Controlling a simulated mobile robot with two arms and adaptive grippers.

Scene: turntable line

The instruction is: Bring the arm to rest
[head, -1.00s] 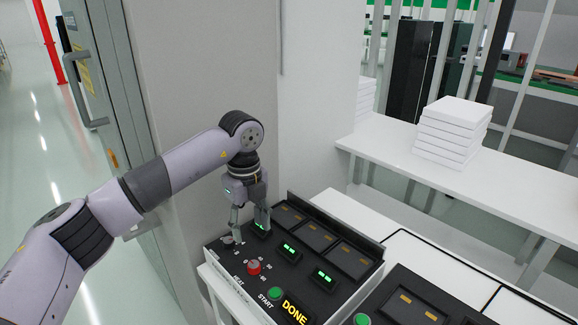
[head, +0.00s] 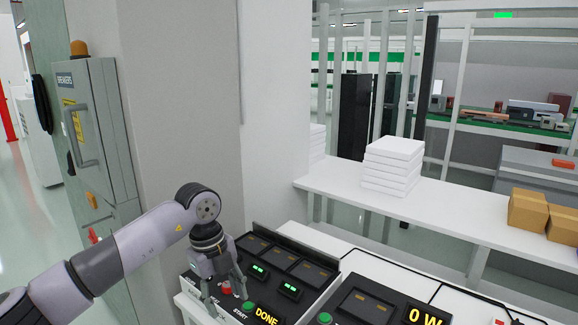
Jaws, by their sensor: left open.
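My left arm comes in from the lower left in the head view. I cannot tell whether the fingertips touch the panel. The panel has green lit displays, a green START button (head: 248,306) and a yellow DONE sign (head: 267,316). My right gripper is not in view.
A second black panel (head: 372,300) with a green button stands to the right. Behind is a white table (head: 440,213) with stacked white boxes (head: 392,166) and brown cartons (head: 528,211). A grey wall column (head: 185,110) and a breaker cabinet (head: 98,130) stand at the left.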

